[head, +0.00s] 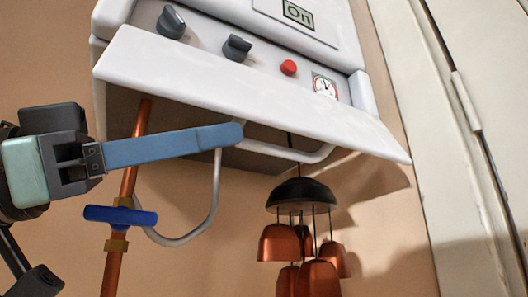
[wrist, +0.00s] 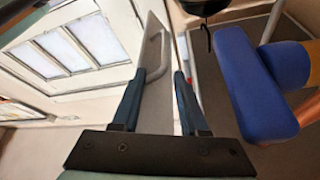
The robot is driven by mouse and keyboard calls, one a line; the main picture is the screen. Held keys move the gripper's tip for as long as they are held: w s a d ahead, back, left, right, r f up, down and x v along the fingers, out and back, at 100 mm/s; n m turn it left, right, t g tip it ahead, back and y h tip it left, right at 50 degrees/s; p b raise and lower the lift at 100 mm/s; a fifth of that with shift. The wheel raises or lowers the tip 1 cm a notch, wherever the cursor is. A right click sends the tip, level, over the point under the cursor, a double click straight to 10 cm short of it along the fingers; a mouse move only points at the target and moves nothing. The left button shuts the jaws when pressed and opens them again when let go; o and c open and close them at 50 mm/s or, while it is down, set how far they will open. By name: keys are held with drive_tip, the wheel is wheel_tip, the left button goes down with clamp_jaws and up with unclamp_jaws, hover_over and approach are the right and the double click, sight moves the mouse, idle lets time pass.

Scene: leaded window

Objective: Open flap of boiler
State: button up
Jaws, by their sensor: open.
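The white boiler (head: 365,100) is on the wall in the upper part of the head view. Its flap (head: 230,85) is swung outward and down, tilted, with the control panel bare above it. The flap's pale bar handle (head: 310,156) shows below it, and also in the wrist view (wrist: 163,48). My gripper (head: 236,134) is open, its blue fingers under the flap near the handle's left end. In the wrist view, the flap (wrist: 157,112) appears edge-on between the spread fingers (wrist: 160,76). I cannot tell whether either finger touches it.
Knobs, a red button (head: 288,67) and a gauge (head: 325,87) are on the panel. A copper pipe (head: 113,270) with a blue valve handle (head: 120,216) stands close below my gripper. A bell chime (head: 304,195) hangs to the right. A door (head: 455,110) is farther right.

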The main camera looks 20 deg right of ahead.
drive_tip(key=a, duration=0.6)
drive_tip(key=shift+s, duration=0.15)
